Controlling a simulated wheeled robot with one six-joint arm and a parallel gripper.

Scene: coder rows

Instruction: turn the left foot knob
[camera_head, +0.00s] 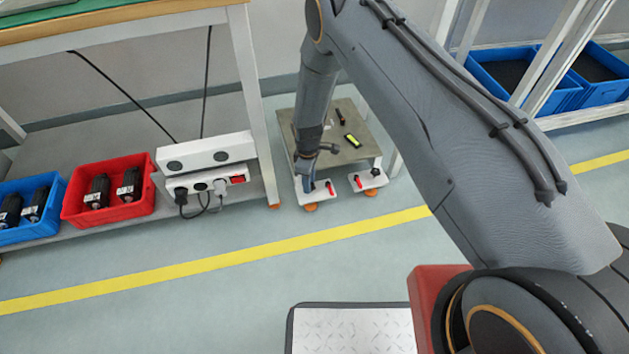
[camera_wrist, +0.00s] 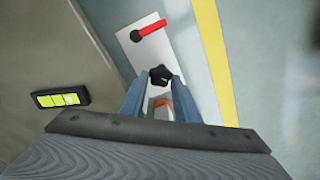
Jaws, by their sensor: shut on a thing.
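The left foot knob is a black, star-shaped knob (camera_wrist: 160,76) on a white foot plate (camera_wrist: 130,55) in the wrist view. My gripper (camera_wrist: 157,84) is shut on it, with one blue-grey finger on each side. A red lever (camera_wrist: 151,28) with a black pivot sits on the same plate. In the head view my gripper (camera_head: 308,187) is down at the left white plate (camera_head: 318,194) of the low stand, and hides the knob there. The right foot's plate (camera_head: 367,181) carries its own red lever (camera_head: 357,182) and black knob (camera_head: 375,172).
The stand's metal top (camera_head: 340,155) holds a yellow-green device (camera_head: 353,140), beside my gripper. A workbench leg (camera_head: 251,105) rises to the left, near a white socket box (camera_head: 206,153). A red crate (camera_head: 108,190) stands further left.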

